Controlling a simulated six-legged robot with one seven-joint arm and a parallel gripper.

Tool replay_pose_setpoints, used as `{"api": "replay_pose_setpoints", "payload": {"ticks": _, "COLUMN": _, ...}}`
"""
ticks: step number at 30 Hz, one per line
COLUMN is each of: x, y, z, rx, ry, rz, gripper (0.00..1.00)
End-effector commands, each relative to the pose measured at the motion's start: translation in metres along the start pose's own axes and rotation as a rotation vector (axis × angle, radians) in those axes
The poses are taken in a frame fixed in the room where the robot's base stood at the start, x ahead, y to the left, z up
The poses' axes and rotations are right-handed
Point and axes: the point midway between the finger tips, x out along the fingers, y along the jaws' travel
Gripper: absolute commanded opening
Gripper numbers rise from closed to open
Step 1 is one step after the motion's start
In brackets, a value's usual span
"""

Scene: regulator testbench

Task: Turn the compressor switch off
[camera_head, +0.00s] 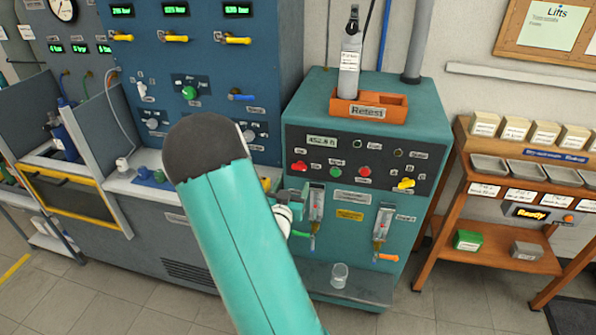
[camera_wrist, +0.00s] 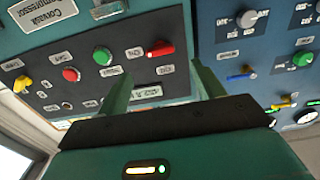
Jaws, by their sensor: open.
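The teal compressor cabinet (camera_head: 350,235) has a dark control panel (camera_head: 320,150). At the panel's left is a red lever switch (camera_head: 299,166); it also shows in the wrist view (camera_wrist: 158,49), its handle lying roughly sideways. A yellow lever switch (camera_head: 406,184) is at the panel's right and also shows in the wrist view (camera_wrist: 22,83). The labels are too small to tell which one is the compressor switch. My gripper (camera_wrist: 162,66) is open and empty, its fingers on either side of the red switch in the picture, apparently short of it. My arm hides most of the gripper in the head view.
Between the switches are a green button (camera_head: 335,172) and a red button (camera_head: 364,172). A blue test bench (camera_head: 200,70) adjoins at left. An orange tray (camera_head: 368,108) with a grey bottle (camera_head: 349,65) stands on top. A wooden shelf (camera_head: 510,245) is at right.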

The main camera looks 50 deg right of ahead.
Motion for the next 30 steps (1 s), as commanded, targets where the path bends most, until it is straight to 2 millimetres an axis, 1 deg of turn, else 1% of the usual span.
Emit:
{"api": "replay_pose_setpoints", "payload": {"ticks": 1, "x": 0.011, "y": 0.001, "z": 0.000, "rx": -0.001, "ry": 0.000, "rz": 0.003, "gripper": 0.67}}
{"api": "replay_pose_setpoints", "payload": {"ticks": 6, "x": 0.045, "y": 0.001, "z": 0.000, "rx": 0.000, "ry": 0.001, "rz": 0.001, "gripper": 0.67}}
{"api": "replay_pose_setpoints", "payload": {"ticks": 9, "x": 0.062, "y": 0.001, "z": 0.000, "rx": -0.001, "ry": 0.000, "rz": 0.001, "gripper": 0.67}}
{"api": "replay_pose_setpoints", "payload": {"ticks": 12, "x": 0.074, "y": 0.000, "z": 0.000, "rx": 0.000, "ry": 0.000, "rz": 0.001, "gripper": 0.67}}
{"api": "replay_pose_setpoints", "payload": {"ticks": 17, "x": 0.084, "y": 0.000, "z": 0.000, "rx": 0.000, "ry": -0.002, "rz": -0.001, "gripper": 0.67}}
{"api": "replay_pose_setpoints", "payload": {"ticks": 24, "x": 0.085, "y": 0.000, "z": 0.000, "rx": 0.000, "ry": -0.002, "rz": -0.001, "gripper": 0.67}}
{"api": "replay_pose_setpoints", "payload": {"ticks": 26, "x": 0.085, "y": 0.000, "z": 0.000, "rx": 0.000, "ry": -0.002, "rz": -0.001, "gripper": 0.57}}
{"api": "replay_pose_setpoints", "payload": {"ticks": 30, "x": 0.084, "y": 0.000, "z": 0.000, "rx": 0.000, "ry": -0.002, "rz": -0.001, "gripper": 0.30}}
